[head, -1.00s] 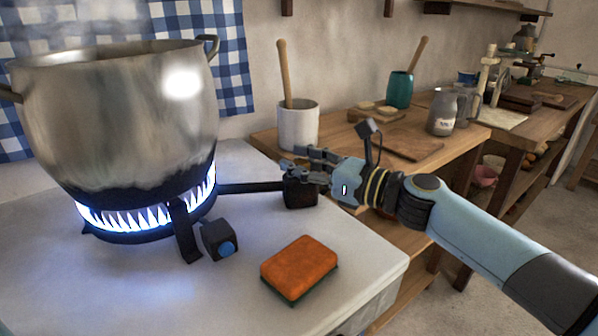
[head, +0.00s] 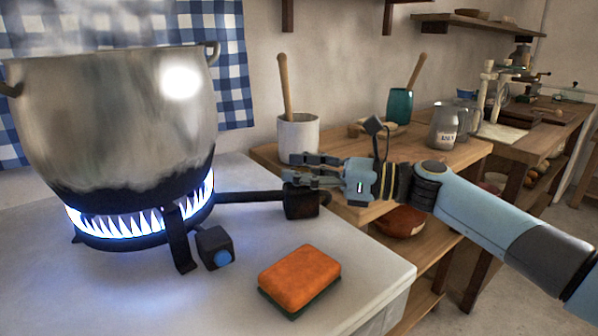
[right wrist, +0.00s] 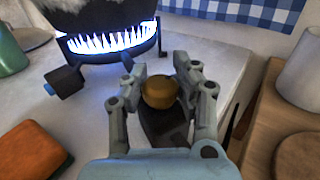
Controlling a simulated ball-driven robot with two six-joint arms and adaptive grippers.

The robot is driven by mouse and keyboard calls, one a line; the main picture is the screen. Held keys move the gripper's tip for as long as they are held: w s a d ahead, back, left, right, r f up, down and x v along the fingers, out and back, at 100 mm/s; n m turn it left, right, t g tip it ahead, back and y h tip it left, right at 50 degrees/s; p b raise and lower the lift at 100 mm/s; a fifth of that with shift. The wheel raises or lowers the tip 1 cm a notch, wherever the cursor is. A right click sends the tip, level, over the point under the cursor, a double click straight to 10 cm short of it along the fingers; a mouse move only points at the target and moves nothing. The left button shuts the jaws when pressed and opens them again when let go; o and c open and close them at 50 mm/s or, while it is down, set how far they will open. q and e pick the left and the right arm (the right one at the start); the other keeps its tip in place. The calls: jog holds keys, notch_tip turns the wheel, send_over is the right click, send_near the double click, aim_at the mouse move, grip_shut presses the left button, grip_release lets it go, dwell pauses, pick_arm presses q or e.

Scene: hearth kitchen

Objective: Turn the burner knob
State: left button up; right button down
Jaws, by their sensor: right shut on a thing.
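The burner knob (right wrist: 159,93) is a small round brass-coloured piece in the right wrist view, on a dark valve block (head: 301,201) at the end of the burner's pipe. My right gripper (right wrist: 159,84) is shut on the knob, a finger on each side of it. In the head view my right gripper (head: 300,170) sits over the block, and the fingers hide the knob. The lit burner (head: 140,225) shows a ring of blue-white flames under a large steel pot (head: 115,125). My left gripper is not in view.
An orange sponge (head: 300,277) lies on the white counter (head: 370,290) in front of the valve block. A dark box with a blue button (head: 215,248) is beside the burner. A white crock (head: 298,137) stands on the wooden table behind my gripper.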

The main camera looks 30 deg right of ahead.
jog(key=shift+f, duration=0.15)
dwell(0.7)
jog(key=c, duration=1)
grip_release()
jog(key=shift+s+d, duration=0.15)
jog(key=shift+c, duration=0.2)
jog(key=shift+o, duration=0.7)
jog(key=v, duration=1.2)
